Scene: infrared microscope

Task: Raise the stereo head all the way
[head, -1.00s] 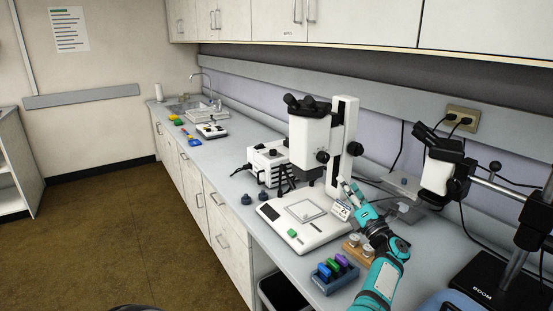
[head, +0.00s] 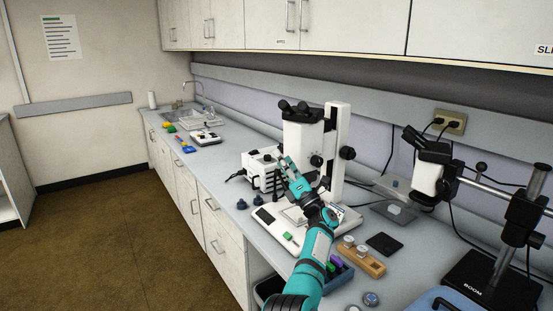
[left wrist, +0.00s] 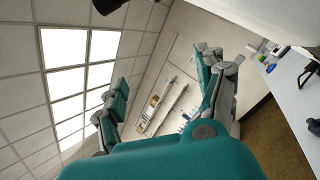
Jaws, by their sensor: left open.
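The microscope's white stereo head (head: 302,135) with black eyepieces is mounted on a tall white column (head: 337,135). Black knobs (head: 347,153) sit on both sides of the column carriage. The white base (head: 268,218) stands on the bench. My left gripper (head: 287,166) is open and empty, just below and in front of the stereo head; it partly hides the space between head and base. In the left wrist view its two fingers (left wrist: 163,98) are spread apart. A large white surface fills that view's upper right. I cannot tell if the gripper touches the head. My right gripper is not in view.
A white box (head: 259,170) stands behind the gripper. A boom-stand microscope (head: 430,170) is at right. A wooden block with jars (head: 374,264), a dark pad (head: 384,244) and a blue rack (head: 344,277) lie near my arm. Wall cabinets hang above.

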